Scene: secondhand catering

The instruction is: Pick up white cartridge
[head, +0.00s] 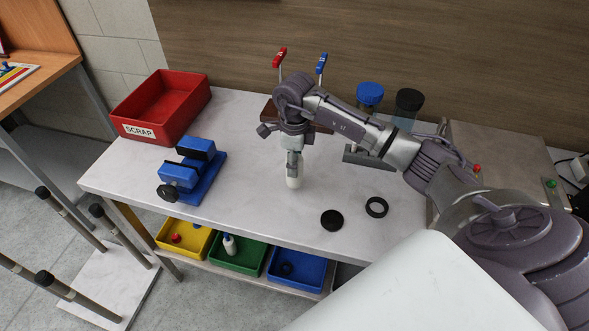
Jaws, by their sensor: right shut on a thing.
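The white cartridge (294,182) is upright at the middle of the light worktop, a small white cylinder with its lower part showing. My right gripper (294,160) points straight down over it and is shut on its upper part, which the fingers hide. I cannot tell whether the cartridge's bottom touches the worktop or hangs just above it. My left gripper is not in view.
A red SCRAP bin (165,108) and a blue vise (190,172) stand left. A black disc (332,220) and black ring (376,207) lie right of the cartridge. Blue-capped (369,94) and black-capped (408,100) containers stand behind. Yellow, green and blue trays (297,270) sit below.

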